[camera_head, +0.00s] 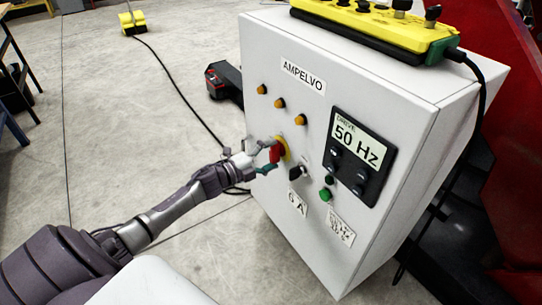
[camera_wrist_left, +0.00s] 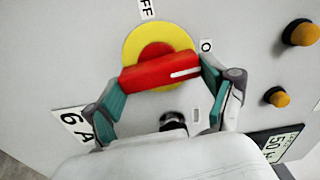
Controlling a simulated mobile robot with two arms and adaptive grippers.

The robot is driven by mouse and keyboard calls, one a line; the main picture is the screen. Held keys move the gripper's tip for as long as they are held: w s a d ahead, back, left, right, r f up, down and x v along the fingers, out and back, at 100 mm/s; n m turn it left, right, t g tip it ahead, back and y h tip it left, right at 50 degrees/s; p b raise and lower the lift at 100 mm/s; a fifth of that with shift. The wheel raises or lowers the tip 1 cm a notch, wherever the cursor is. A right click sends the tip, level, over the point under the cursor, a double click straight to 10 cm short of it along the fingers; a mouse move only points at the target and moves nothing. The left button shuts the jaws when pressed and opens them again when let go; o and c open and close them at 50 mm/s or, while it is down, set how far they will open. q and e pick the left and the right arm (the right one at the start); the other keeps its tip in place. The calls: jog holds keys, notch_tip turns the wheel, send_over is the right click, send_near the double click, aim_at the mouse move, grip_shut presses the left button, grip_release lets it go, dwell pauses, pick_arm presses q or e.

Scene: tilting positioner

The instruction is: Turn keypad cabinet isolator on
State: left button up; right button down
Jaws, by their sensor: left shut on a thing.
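The isolator is a red handle (camera_head: 275,154) on a yellow disc (camera_head: 285,145), on the front of the white cabinet (camera_head: 272,52). In the left wrist view the red handle (camera_wrist_left: 150,73) lies nearly level across the yellow disc (camera_wrist_left: 137,42), its white mark at the right end. A label ending in "FF" (camera_wrist_left: 147,8) is above it, and a small "O" label (camera_wrist_left: 207,46) is at upper right. My left gripper (camera_head: 265,157) is shut on the handle, with one teal finger pad at each end. My right gripper is not in view.
A black keypad panel (camera_head: 373,178) reading "50 Hz" is right of the isolator. A black knob (camera_head: 296,173), a green button (camera_head: 326,194) and several amber lamps (camera_head: 280,104) are close by. A yellow control box (camera_head: 385,24) sits on top. Open floor lies left.

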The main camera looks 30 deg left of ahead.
pick_arm(q)
jog(key=shift+m, duration=0.6)
jog(key=o, duration=1)
jog(key=shift+s, duration=0.1)
jog(key=v, duration=1.2)
jog(key=shift+f, duration=0.1)
